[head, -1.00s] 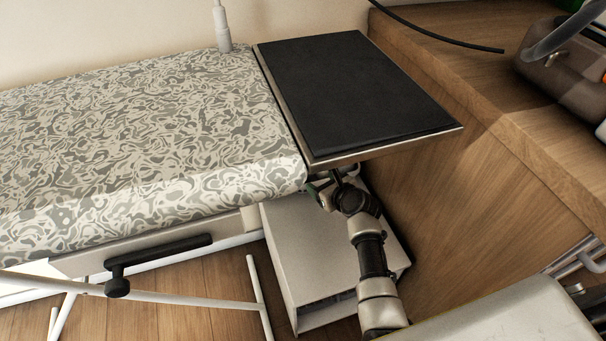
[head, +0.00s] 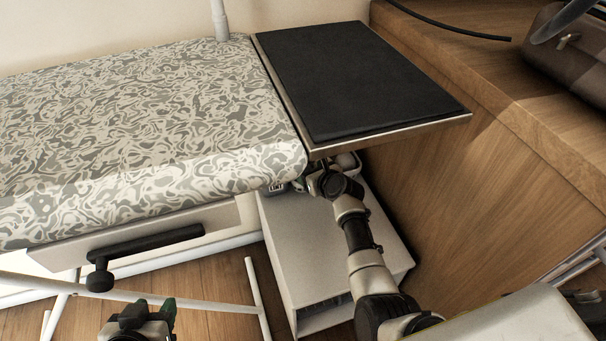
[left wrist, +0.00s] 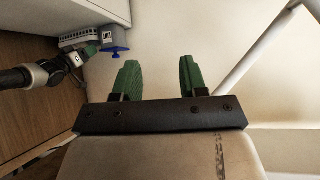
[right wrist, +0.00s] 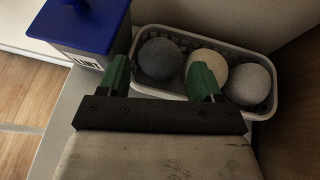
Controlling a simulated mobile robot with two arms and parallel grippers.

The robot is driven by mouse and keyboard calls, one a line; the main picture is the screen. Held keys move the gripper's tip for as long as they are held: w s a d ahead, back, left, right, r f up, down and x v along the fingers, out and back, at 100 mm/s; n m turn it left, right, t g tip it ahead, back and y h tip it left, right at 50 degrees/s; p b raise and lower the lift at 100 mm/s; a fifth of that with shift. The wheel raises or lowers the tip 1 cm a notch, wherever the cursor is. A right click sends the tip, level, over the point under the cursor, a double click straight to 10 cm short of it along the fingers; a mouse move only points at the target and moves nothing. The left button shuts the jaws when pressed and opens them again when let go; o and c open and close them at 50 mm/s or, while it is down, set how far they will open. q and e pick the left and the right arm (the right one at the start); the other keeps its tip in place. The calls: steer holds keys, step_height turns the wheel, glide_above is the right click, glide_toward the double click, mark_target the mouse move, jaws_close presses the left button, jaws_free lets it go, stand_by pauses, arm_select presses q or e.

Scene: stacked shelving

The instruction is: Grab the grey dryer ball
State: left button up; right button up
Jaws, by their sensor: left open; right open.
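In the right wrist view a dark grey dryer ball (right wrist: 159,59) sits at the left end of a pale basket (right wrist: 185,33). A beige ball (right wrist: 209,60) lies beside it, and a light grey-white ball (right wrist: 247,84) is at the right end. My right gripper (right wrist: 161,76) is open and empty above the near side of the basket. Its left finger is left of the dark ball; its right finger overlaps the beige ball. In the head view my right gripper (head: 318,180) is partly hidden under the black-topped board. My left gripper (head: 140,308) is open and empty at the bottom.
A grey bin with a blue lid, labelled LINT (right wrist: 88,28), stands just left of the basket. The black-topped board (head: 355,80) overhangs the white cabinet (head: 310,240). The patterned ironing board (head: 140,130) is at left; a wooden panel (head: 450,190) bounds the right.

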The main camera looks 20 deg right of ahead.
steer(key=b+x, duration=0.2)
steer(key=x, duration=0.1)
steer(key=shift+w+f, duration=0.25)
steer(key=shift+w, duration=0.1)
steer(key=shift+w+b, duration=0.1)
steer(key=shift+b, duration=0.2)
arm_select(q)
steer(key=w+d+r+t+h, duration=0.2)
steer(key=w+r+t, duration=0.2)
steer(key=r+t, duration=0.3)
steer(key=shift+w+d+r+t, duration=0.15)
steer(key=shift+d+r+t, duration=0.25)
steer(key=shift+r, duration=0.15)
arm_select(e)
steer(key=shift+f, duration=0.1)
arm_select(q)
steer(key=shift+a, duration=0.1)
arm_select(e)
steer(key=c, duration=0.7)
